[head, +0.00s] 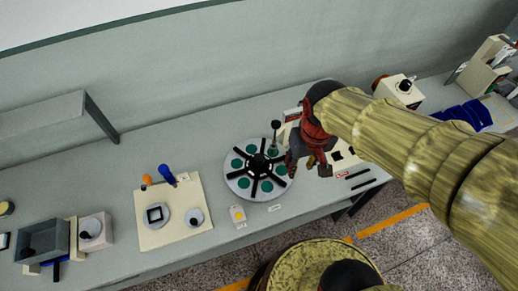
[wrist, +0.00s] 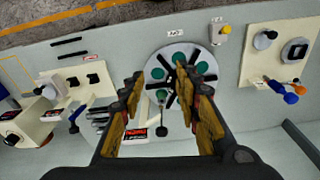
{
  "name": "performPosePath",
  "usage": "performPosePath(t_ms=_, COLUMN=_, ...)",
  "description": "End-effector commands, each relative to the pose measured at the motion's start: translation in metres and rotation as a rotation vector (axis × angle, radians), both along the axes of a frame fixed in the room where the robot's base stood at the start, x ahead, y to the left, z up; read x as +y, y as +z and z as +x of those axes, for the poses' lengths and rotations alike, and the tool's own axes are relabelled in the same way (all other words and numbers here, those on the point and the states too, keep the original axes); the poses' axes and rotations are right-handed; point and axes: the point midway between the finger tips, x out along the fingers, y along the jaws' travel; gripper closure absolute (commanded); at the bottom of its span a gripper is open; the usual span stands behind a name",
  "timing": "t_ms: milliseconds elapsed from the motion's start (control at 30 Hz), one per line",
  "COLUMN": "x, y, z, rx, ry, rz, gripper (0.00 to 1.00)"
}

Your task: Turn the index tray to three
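The index tray (head: 233,184) is a round pale disc on the bench with teal round spots, black spokes and a black hub. In the wrist view the tray (wrist: 152,66) shows beyond and between my fingers. An upright handle with a dark ball knob (head: 275,125) stands at its back right edge; the knob (wrist: 162,131) also shows between the fingers in the wrist view. My gripper (head: 312,168) is above the bench to the right of the tray. In the wrist view my gripper (wrist: 170,82) is open, with nothing clasped. The tray's numbers are too small to read.
A box with a yellow button (head: 238,214) sits in front of the tray. A cream board (head: 180,235) with blue and orange knobs lies to the left. A grey bin (head: 42,240) stands farther left. A cream machine (head: 400,90) and blue bins (head: 465,115) stand to the right.

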Motion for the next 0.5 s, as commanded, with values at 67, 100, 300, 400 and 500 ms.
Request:
performPosePath(t_ms=67, x=0.011, y=-0.002, z=0.015, rx=0.070, ry=0.034, rz=-0.011, gripper=0.61)
performPosePath(t_ms=100, x=0.016, y=-0.007, z=0.023, rx=0.098, ry=0.051, rz=-0.016, gripper=0.58)
performPosePath(t_ms=300, x=0.043, y=-0.051, z=0.057, rx=0.211, ry=0.143, rz=-0.039, gripper=0.50)
performPosePath(t_ms=400, x=0.057, y=-0.081, z=0.072, rx=0.248, ry=0.193, rz=-0.047, gripper=0.50)
performPosePath(t_ms=500, x=0.069, y=-0.115, z=0.086, rx=0.266, ry=0.242, rz=-0.051, gripper=0.50)
